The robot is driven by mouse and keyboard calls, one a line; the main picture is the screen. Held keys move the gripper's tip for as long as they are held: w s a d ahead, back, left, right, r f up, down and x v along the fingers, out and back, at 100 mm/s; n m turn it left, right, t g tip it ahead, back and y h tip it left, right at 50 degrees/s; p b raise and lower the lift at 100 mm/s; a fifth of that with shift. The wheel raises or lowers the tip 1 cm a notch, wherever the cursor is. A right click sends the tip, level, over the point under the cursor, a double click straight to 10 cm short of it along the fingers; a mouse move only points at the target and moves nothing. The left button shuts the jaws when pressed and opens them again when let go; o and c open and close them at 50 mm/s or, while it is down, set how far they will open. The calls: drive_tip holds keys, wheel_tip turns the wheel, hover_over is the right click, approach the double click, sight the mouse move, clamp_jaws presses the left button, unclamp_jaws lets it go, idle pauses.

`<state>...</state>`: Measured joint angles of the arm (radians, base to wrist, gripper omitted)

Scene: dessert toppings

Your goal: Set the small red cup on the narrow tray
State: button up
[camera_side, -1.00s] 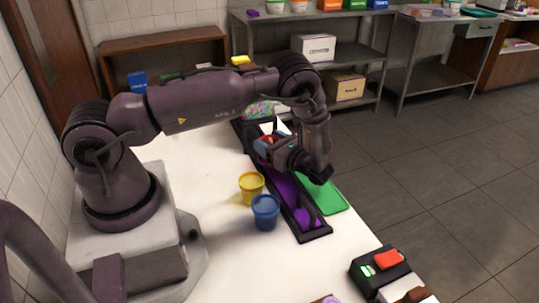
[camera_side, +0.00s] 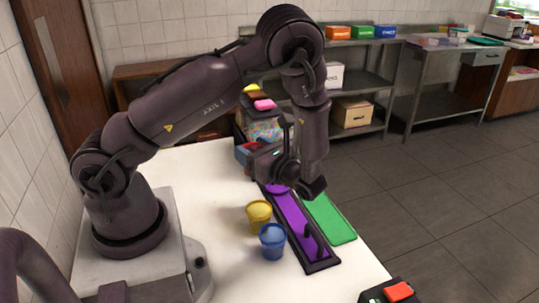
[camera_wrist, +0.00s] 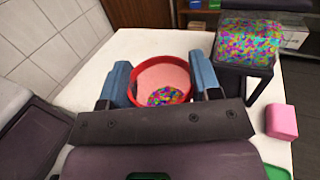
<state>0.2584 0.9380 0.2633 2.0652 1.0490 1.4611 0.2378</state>
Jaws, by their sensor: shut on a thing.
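The small red cup (camera_wrist: 165,76) is between the two blue fingers of my gripper (camera_wrist: 161,84) in the wrist view. My gripper is shut on it, and the cup holds multicoloured sprinkles. In the side view my gripper (camera_side: 246,152) is beyond the far end of the narrow tray, with only a bit of red showing at the fingers. The narrow tray has a dark frame (camera_side: 322,265) and a purple inside, and runs along the table's right side. My wrist covers its far end.
A yellow cup (camera_side: 259,217) and a blue cup (camera_side: 272,242) stand left of the tray. A green mat (camera_side: 328,218) lies to its right. A sprinkle-filled container (camera_wrist: 247,44) and a pink block (camera_wrist: 281,122) are near my gripper. A black device with a red top (camera_side: 398,292) is in front.

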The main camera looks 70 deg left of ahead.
drive_tip(key=s+d+r, duration=0.2)
drive_tip(key=s+d, duration=0.1)
drive_tip(key=s, duration=0.1)
drive_tip(key=w+d+m+t+y, duration=0.1)
drive_tip(key=w+d+m+t, duration=0.3)
drive_tip(key=w+d+t, duration=0.3)
drive_tip(key=w+f, duration=0.3)
drive_tip(key=w, duration=0.1)
drive_tip(key=w+f, duration=0.4)
drive_tip(key=w+a+f, duration=0.1)
drive_tip(key=w+f, duration=0.2)
drive_tip(key=w, duration=0.2)
drive_tip(key=shift+a+f, duration=0.1)
drive_tip(key=shift+f, duration=0.05)
drive_tip(key=shift+w+f, duration=0.1)
drive_tip(key=shift+f, duration=1.55)
